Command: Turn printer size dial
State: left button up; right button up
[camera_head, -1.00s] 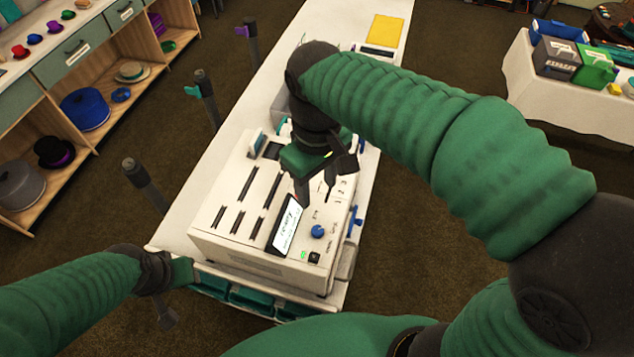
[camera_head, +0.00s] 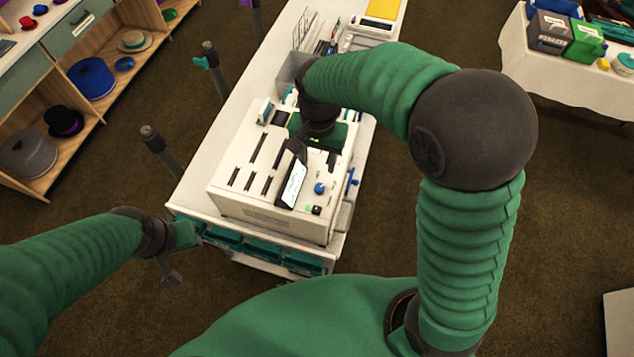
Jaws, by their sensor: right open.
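The printer (camera_head: 241,203) is a cream box with dark slots and a tilted lit screen (camera_head: 293,185) on its top, standing on a long white counter. A small blue dial (camera_head: 319,188) sits on top, right of the screen, and is fully visible. My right gripper (camera_head: 295,150) is open and points down over the printer, behind the screen and apart from the dial. Its hand covers part of the printer's back. My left gripper (camera_head: 168,276) hangs low at the counter's near left corner, away from the dial; its jaw gap is unclear.
Teal bins (camera_head: 262,250) sit under the counter's near edge. Dark posts (camera_head: 158,150) stand along its left side. A grey bin (camera_head: 291,72) is behind the printer. Shelves with hats (camera_head: 92,78) are at left, a white-clothed table (camera_head: 535,85) at right. Open floor lies between.

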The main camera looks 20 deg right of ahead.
send_over(319, 187)
jog(key=w, duration=0.1)
jog(key=f, duration=0.5)
jog(key=shift+d+p, duration=0.3)
jog(key=shift+p, duration=0.1)
jog(key=f, duration=0.3)
jog(key=s+f+p, duration=0.1)
jog(key=f, duration=0.2)
jog(key=shift+s+a+f, duration=0.15)
jog(key=shift+s, duration=0.05)
jog(key=shift+a+f, duration=0.15)
jog(key=shift+f, duration=0.2)
jog(key=shift+w+a+f, duration=0.2)
jog(key=shift+w, duration=0.2)
jog(key=shift+s+d, duration=0.2)
jog(key=shift+d, duration=0.15)
jog(key=c, duration=0.7)
grip_shut()
pick_arm(q)
jog(key=shift+w+d+r, duration=0.1)
jog(key=shift+d+r, duration=0.1)
jog(key=shift+r, duration=0.45)
jog(key=shift+w+d+r, duration=0.1)
jog(key=shift+d+r, duration=0.05)
jog(key=shift+r, duration=0.45)
pick_arm(e)
jog(key=shift+a, duration=0.1)
